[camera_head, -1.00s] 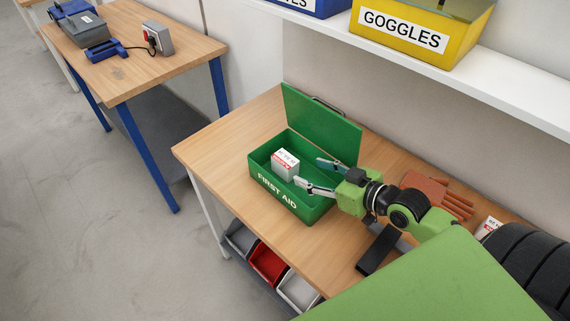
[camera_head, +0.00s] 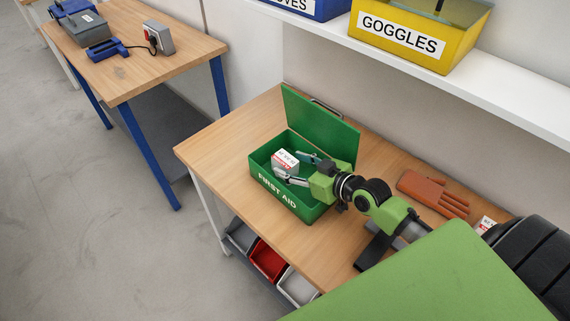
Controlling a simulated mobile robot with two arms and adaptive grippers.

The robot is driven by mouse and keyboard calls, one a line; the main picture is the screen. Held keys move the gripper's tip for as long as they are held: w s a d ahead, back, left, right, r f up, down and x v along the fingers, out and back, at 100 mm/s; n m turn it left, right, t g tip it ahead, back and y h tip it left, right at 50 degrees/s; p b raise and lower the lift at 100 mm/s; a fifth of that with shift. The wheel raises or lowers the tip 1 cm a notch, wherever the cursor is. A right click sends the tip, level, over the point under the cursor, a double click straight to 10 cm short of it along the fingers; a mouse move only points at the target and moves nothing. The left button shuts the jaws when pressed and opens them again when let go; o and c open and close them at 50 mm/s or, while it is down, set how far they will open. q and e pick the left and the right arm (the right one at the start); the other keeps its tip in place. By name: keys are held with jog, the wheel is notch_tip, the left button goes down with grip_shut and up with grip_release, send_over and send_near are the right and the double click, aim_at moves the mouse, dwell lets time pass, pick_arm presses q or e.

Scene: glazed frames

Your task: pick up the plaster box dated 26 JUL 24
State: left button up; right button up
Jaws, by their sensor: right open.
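A white plaster box with a red band (camera_head: 285,160) sits inside the open green first aid box (camera_head: 262,179), toward its left end. The print on it is too small to read surely. My right gripper (camera_head: 286,164) reaches in from the right, jaws open, with its fingertips at the near and far sides of the plaster box. I cannot tell whether they touch it. Another white box with red print (camera_head: 484,225) lies at the right on the bench, partly hidden by my arm. My left gripper is not in view.
The green lid (camera_head: 322,128) stands open behind the gripper. Orange gloves (camera_head: 434,194) lie on the wooden bench (camera_head: 225,142). A shelf above holds a yellow goggles bin (camera_head: 420,38). Small bins, one red (camera_head: 268,261), sit below the bench. The bench's left end is clear.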

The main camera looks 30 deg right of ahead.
jog(key=c, duration=1.1)
jog(key=shift+r, duration=0.1)
